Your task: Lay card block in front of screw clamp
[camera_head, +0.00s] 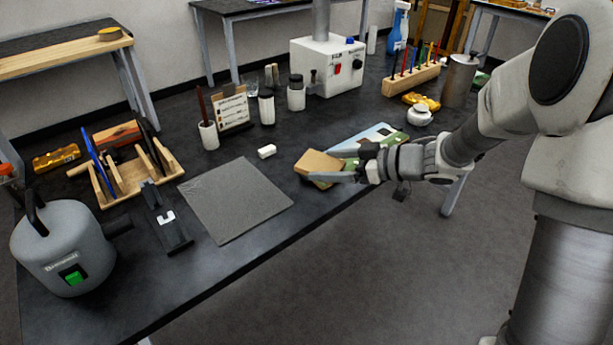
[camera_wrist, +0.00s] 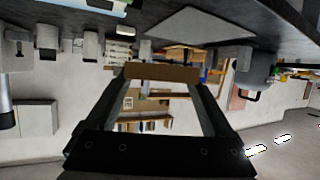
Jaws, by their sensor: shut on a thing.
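The card block (camera_head: 317,164) is a tan, box-shaped piece held at the end of my gripper (camera_head: 335,167), near the table's front edge, right of the grey mat. My gripper is shut on it, one finger along each side. In the wrist view the block (camera_wrist: 160,72) spans the gap between the fingertips. It looks held above the table; the exact height cannot be told. A black tool with an upright post and a pale piece, seemingly the screw clamp (camera_head: 167,222), stands left of the mat, apart from the block.
The grey mat (camera_head: 235,200) lies flat and bare. A grey pot (camera_head: 65,250) stands front left, a wooden rack (camera_head: 125,170) behind the clamp. A white eraser-like block (camera_head: 267,151) lies behind the mat. Flat coloured sheets (camera_head: 375,136) lie by my gripper. A narrow dark strip is free before the clamp.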

